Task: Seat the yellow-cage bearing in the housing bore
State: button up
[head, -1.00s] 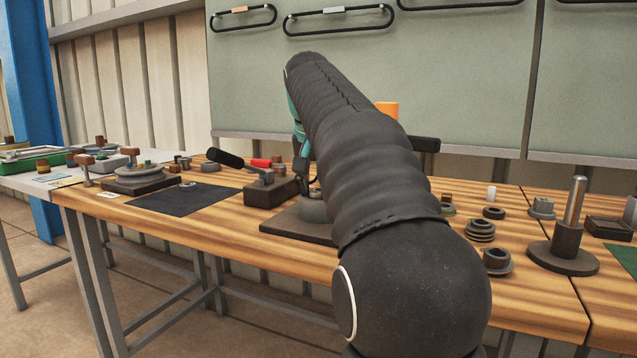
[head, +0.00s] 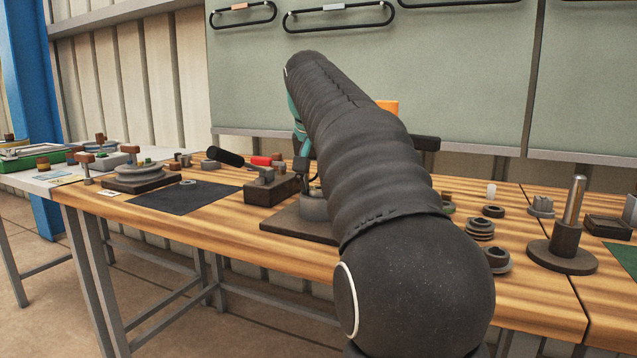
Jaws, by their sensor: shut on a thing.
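My gripper (head: 304,172) shows only in part behind my dark sleeved arm, in the middle of the head view. It is low over a grey round housing (head: 312,208) on a dark base plate (head: 285,222). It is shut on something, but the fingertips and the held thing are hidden. I cannot make out the yellow-cage bearing in this view. The housing bore is also hidden, so I cannot tell how the held thing stands to it.
A dark mat (head: 185,198) lies farther left. Stacked rings (head: 480,229) and an upright metal post on a round base (head: 572,205) stand at right. A green panel (head: 370,80) is behind.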

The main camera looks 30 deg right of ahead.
jog(key=shift+f, duration=0.35)
jog(key=o, duration=1.3)
jog(key=shift+r, duration=0.15)
jog(key=shift+r, duration=0.2)
jog(key=v, duration=1.1)
jog(key=shift+r, duration=0.25)
jog(key=shift+a, duration=0.15)
